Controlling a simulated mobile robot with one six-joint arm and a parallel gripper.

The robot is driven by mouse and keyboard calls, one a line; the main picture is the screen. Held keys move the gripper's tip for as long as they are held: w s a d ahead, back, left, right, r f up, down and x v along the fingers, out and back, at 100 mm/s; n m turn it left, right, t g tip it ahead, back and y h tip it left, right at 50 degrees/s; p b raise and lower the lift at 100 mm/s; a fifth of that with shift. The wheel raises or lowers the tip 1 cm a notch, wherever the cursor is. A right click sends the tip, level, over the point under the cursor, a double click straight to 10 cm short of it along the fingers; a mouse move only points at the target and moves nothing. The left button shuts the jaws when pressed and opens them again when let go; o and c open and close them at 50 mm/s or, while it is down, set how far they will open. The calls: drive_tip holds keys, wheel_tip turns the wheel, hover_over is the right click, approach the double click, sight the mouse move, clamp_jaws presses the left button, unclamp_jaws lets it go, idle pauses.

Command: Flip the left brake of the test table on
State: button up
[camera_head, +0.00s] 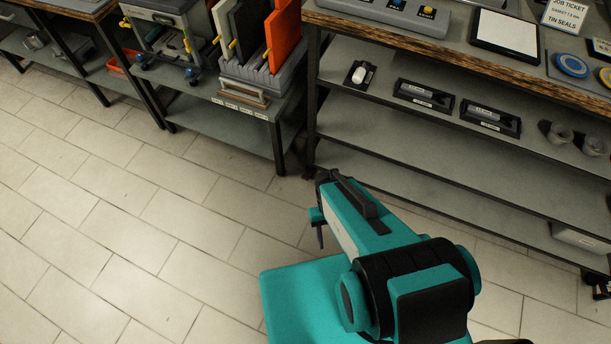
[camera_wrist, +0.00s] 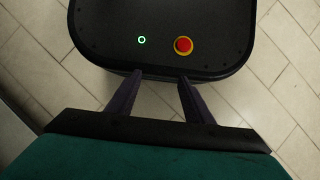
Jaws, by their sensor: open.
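My gripper (camera_wrist: 160,76) is open and empty in the wrist view, its two dark fingers apart and pointing over my own base. In the head view my gripper (camera_head: 319,230) is partly hidden by my arm, above the tiled floor. A grey framed device (camera_head: 160,18) stands at the upper left on a low bench, with yellow knobs and dark blue feet or clamps at its lower left (camera_head: 140,60) and lower right (camera_head: 193,76). I cannot tell for certain whether it is the test table, or how any brake is set. My gripper is well apart from it.
A grey rack (camera_head: 250,72) with upright panels, one orange (camera_head: 283,35), stands right of the device. A wooden-topped shelf unit (camera_head: 480,60) fills the upper right, holding a button box (camera_head: 385,12) and small trays. The tiled floor (camera_head: 130,220) at left is clear.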

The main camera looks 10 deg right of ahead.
drive_tip(key=w+f+m+t+b, duration=0.1)
drive_tip(key=w+f+m+b, duration=0.2)
drive_tip(key=w, duration=0.7)
drive_tip(key=w+f+m+t+b, duration=0.1)
drive_tip(key=w+f+t+b, duration=0.1)
drive_tip(key=w+f, duration=0.65)
drive_tip(key=m+t+b, duration=0.2)
drive_tip(key=m+b, duration=0.1)
drive_tip(key=b, duration=0.1)
hover_over(306, 177)
drive_tip(key=shift+a+r, duration=0.2)
drive_tip(key=shift+f, duration=0.1)
drive_tip(key=shift+f, duration=6.8)
drive_tip(key=shift+s, duration=0.1)
drive_tip(key=c, duration=1)
drive_tip(key=shift+d, duration=0.2)
drive_tip(key=shift+c, duration=0.2)
drive_tip(key=shift+a+b, duration=0.1)
drive_tip(key=shift+b, duration=0.2)
